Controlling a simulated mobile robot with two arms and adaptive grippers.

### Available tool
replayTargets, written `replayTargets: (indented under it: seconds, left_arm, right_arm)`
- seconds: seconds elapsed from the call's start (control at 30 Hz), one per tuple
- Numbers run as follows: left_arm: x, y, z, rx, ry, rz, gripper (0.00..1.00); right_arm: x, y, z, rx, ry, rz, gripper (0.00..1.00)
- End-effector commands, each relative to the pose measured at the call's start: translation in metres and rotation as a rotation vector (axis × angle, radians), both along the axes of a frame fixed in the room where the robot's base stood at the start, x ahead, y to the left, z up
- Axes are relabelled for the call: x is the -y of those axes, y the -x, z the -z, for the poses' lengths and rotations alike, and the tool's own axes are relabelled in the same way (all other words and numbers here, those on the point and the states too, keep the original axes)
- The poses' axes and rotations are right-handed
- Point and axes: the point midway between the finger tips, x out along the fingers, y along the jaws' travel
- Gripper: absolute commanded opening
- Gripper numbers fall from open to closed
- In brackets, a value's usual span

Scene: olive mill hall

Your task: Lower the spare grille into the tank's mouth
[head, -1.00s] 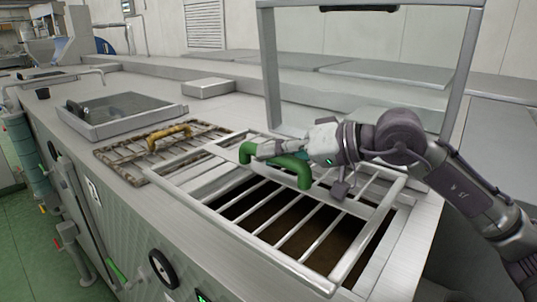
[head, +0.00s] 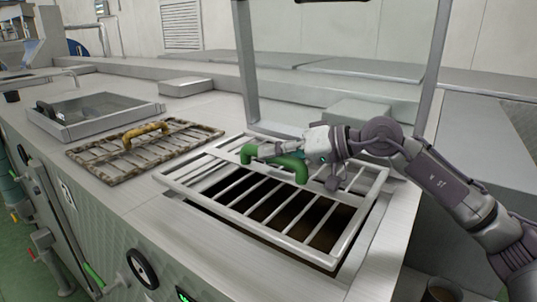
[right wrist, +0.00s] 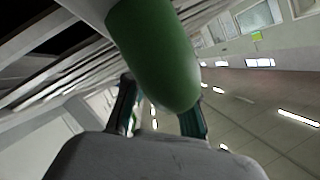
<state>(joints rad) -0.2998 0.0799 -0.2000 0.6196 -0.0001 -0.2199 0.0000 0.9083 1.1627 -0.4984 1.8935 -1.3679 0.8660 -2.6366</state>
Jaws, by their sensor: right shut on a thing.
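The spare grille (head: 360,219) is a pale metal frame with several bars and a green handle (head: 290,163). My right gripper (head: 272,151) is shut on this handle. The grille hangs roughly level over the tank's mouth (head: 328,232), a dark rectangular opening seen between the bars. Its left part overhangs the worktop. I cannot tell how large the gap beneath it is. In the right wrist view the green handle (right wrist: 155,60) lies between my two fingers (right wrist: 160,112), and grille bars (right wrist: 60,80) show at upper left. My left gripper is not in view.
A worn, brownish grille (head: 95,152) with a yellow handle lies on the worktop to the left. A metal tray (head: 75,128) and a flat box (head: 187,86) stand behind it. A metal frame (head: 244,70) rises behind the mouth, its right post near my right arm.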

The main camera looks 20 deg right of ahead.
Motion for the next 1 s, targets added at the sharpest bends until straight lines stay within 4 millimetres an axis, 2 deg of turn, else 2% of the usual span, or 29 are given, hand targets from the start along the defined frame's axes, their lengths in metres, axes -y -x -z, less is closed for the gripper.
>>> replayTargets:
  seconds: [0.63,1.0]
  left_arm:
    - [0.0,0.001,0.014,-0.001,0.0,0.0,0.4]
    - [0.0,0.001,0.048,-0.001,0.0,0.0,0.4]
  right_arm:
    - [0.035,-0.02,0.035,0.007,-0.006,0.005,0.0]
    - [0.034,-0.02,0.059,0.01,-0.004,0.001,0.0]
